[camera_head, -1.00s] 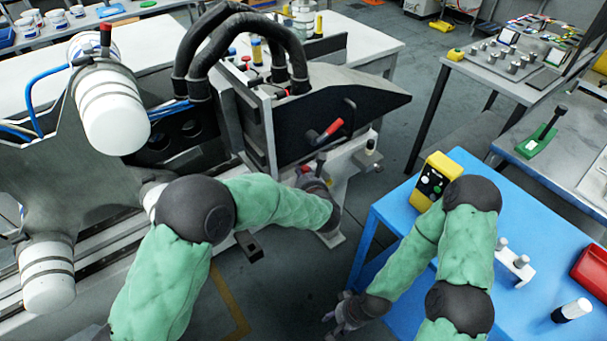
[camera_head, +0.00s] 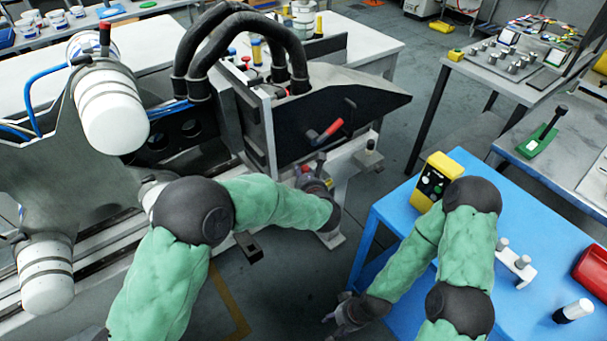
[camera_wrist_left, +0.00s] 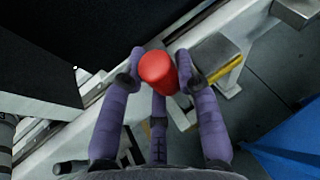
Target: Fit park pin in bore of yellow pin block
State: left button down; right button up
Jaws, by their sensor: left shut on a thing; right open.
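The park pin, seen as a red cylindrical head (camera_wrist_left: 158,70), is between the fingers of my left gripper (camera_wrist_left: 160,78) in the left wrist view. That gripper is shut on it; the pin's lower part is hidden. A block with a grey top and yellow edge (camera_wrist_left: 222,72), apparently the yellow pin block, lies just beyond the right finger. Its bore is not visible, and I cannot tell whether the pin touches it. In the head view my left gripper (camera_head: 316,178) is beside the black machine. My right gripper (camera_head: 345,313) is open and empty, low beside the blue table.
The black machine housing (camera_head: 335,110) with a red-handled lever (camera_head: 327,130) stands close behind my left gripper. The blue table (camera_head: 550,230) at right carries a yellow box (camera_head: 435,178), a white holder (camera_head: 515,265) and a red case (camera_head: 594,270). Open floor lies between machine and table.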

pick_arm(q)
jog(key=shift+f+b, duration=2.5)
jog(key=shift+f, duration=0.15)
dwell(0.4)
jog(key=shift+s+f, duration=0.1)
jog(key=shift+f, duration=1.2)
jog(key=c, duration=0.8)
grip_release()
jog(key=shift+f, duration=0.15)
jog(key=shift+c, duration=0.2)
jog(key=v, duration=1.2)
